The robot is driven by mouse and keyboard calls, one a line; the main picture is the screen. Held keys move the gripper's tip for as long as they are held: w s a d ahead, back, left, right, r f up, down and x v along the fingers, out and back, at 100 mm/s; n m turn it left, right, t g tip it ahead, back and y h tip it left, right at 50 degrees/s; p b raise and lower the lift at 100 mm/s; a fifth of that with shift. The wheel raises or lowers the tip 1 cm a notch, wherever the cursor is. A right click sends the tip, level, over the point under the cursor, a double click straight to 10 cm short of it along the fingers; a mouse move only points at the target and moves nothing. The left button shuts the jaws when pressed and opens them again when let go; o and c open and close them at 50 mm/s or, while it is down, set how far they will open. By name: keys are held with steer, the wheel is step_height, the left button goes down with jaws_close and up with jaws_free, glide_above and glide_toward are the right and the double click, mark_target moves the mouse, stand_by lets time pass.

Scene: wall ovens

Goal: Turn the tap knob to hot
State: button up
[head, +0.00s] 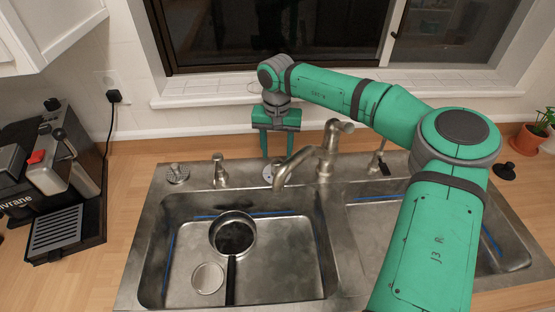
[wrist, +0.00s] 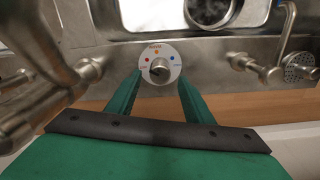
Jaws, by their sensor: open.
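The tap knob (wrist: 158,70) is a small metal knob on a round white dial (wrist: 168,77) with red, orange and blue marks; red is on the left and blue on the right in the wrist view. Which mark the knob points at is hard to tell. In the head view the dial (head: 268,174) sits at the sink's back edge, left of the tap (head: 318,158). My gripper (wrist: 158,84) is open, with one finger on each side of the knob and a gap to both. It also shows in the head view (head: 277,155), above the dial.
The tap spout stands close beside my gripper. A metal dispenser (head: 220,172) and a strainer (head: 177,174) are to the left. A pan (head: 232,236) lies in the left basin. A coffee machine (head: 50,165) stands on the left counter; the window wall is behind.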

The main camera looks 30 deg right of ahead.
mark_target(277, 161)
step_height(277, 161, up, 5)
steer(key=shift+w+r, duration=0.15)
steer(key=shift+r, duration=0.05)
steer(key=shift+s+r, duration=0.15)
steer(key=shift+s, duration=0.05)
stand_by(0.3)
